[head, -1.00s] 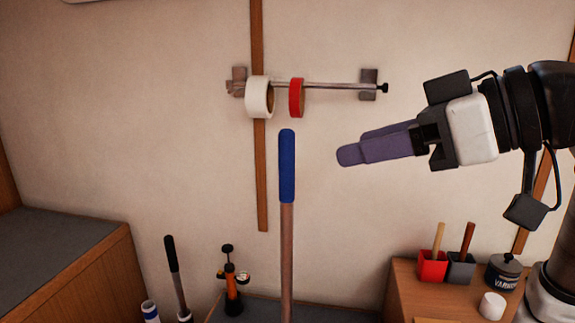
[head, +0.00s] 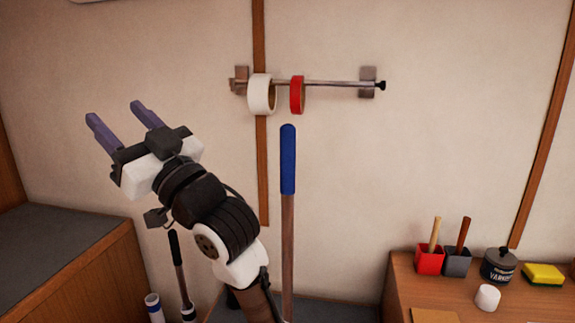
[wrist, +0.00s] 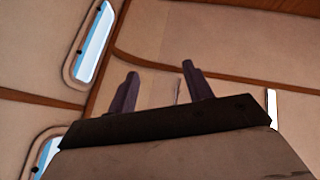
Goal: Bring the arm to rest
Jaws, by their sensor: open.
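My gripper (head: 118,112) is raised at the left of the head view, in front of the bare wall. Its two purple fingers stand apart with nothing between them. In the wrist view my gripper (wrist: 158,82) also shows its fingers spread and empty, with wall panels and windows beyond. My arm rises from the bottom middle of the head view and leans to the left. It hides part of what stands on the floor behind it.
An upright pole with a blue grip (head: 288,160) stands right of my arm. A wall rail (head: 335,84) carries a white roll (head: 262,94) and a red roll (head: 297,95). A bench (head: 75,262) is at left. A wooden counter (head: 400,290) at right holds pots, a varnish tin and a sponge.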

